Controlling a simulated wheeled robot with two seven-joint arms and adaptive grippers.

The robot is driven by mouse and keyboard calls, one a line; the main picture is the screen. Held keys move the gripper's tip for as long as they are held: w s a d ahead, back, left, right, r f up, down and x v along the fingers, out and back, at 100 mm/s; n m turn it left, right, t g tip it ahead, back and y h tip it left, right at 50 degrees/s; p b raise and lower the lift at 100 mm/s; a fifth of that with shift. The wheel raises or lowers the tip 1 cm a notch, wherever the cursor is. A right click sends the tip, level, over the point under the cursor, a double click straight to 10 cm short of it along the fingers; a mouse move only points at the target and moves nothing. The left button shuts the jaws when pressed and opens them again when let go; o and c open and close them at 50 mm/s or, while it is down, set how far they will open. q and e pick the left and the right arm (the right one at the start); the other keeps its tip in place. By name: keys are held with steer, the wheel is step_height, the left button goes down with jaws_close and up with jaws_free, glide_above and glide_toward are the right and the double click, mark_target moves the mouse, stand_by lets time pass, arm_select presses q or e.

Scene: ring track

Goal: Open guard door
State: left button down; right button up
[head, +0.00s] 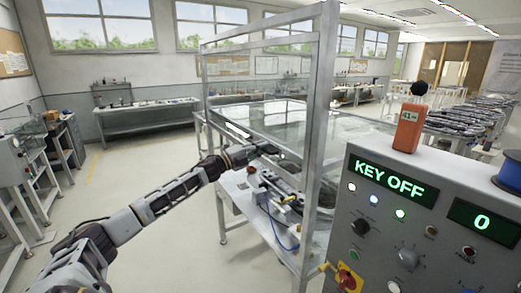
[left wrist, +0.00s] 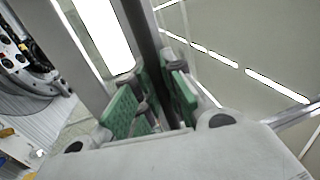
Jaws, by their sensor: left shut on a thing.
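The guard door appears as a tall grey metal frame with clear panes (head: 321,110) beside the machine table in the head view; how far it stands open is hard to tell. My left gripper (head: 268,150) reaches in from the left at about the frame's mid height. In the left wrist view, the green-padded fingers of my left gripper (left wrist: 152,108) are shut around a dark upright bar (left wrist: 143,40), close beside a grey metal post (left wrist: 82,45). The bar looks like a handle or edge of the door. My right gripper is not in view.
The machine table (head: 232,187) lies behind the frame. Floor at the left (head: 125,175) is clear.

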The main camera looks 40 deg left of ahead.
arm_select(q)
steer(key=c, duration=1.8)
jaws_free()
steer(key=shift+o, duration=0.2)
steer(key=shift+f, duration=0.1)
steer(key=shift+s+a, duration=0.1)
steer(key=shift+s, duration=0.05)
steer(key=v, duration=1.1)
steer(key=shift+s, duration=0.25)
steer(key=shift+a, duration=0.2)
